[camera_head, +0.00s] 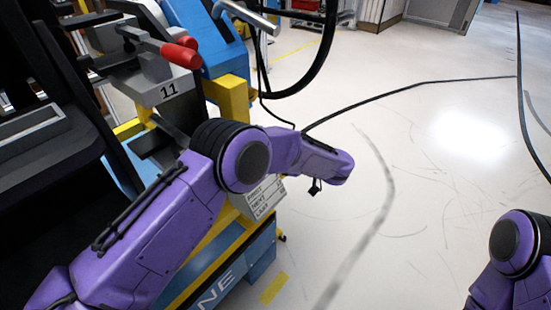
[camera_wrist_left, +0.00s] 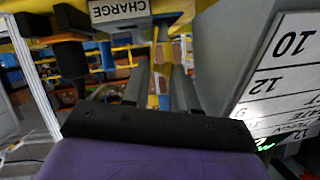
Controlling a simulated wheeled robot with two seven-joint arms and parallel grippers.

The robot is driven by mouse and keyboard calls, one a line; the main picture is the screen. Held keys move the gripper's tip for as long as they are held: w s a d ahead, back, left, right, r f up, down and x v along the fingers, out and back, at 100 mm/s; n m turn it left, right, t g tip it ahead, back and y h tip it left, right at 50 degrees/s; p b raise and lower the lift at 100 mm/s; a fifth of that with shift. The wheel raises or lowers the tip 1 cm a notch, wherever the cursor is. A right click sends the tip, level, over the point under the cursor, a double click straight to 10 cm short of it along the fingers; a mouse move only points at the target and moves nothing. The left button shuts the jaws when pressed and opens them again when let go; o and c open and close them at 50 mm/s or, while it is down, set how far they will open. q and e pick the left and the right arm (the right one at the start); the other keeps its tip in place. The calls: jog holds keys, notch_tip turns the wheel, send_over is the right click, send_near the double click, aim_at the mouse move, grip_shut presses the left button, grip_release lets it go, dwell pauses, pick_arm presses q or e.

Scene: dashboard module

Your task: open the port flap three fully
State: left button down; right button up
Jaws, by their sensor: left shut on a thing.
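My left gripper (camera_wrist_left: 161,78) shows in the left wrist view, with two grey fingers reaching up from a black palm. It is shut on a narrow part between the fingertips, and I cannot tell for sure whether this is port flap three. A grey block with an upside-down CHARGE label (camera_wrist_left: 118,9) is just beyond the fingers, at the top. In the head view my left arm covers this side of the module (camera_head: 240,240), and the gripper and port flaps are hidden. My right gripper is not in view.
A white label board (camera_wrist_left: 285,75) with numbers stands close on the right of the wrist view. In the head view, a red-handled clamp (camera_head: 180,54) sits on the grey block marked 11 (camera_head: 166,92). A black cable (camera_head: 410,85) crosses the otherwise open floor.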

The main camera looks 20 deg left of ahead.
pick_arm(q)
jog(key=shift+s+a+r+p, duration=0.1)
jog(key=shift+s+r+p, duration=0.2)
jog(key=shift+p, duration=0.25)
jog(key=shift+s+a+f+n+t+p, duration=0.1)
jog(key=shift+s+n+t+p, duration=0.05)
jog(key=shift+n+t+p, duration=0.3)
jog(key=shift+s+f+n+h, duration=0.2)
jog(key=shift+f+n+h, duration=0.05)
jog(key=shift+n+h, duration=0.1)
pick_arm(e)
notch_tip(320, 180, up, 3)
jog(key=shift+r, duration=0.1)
pick_arm(q)
jog(key=c, duration=1)
grip_release()
jog(key=shift+o, duration=0.2)
jog(key=shift+f, duration=0.15)
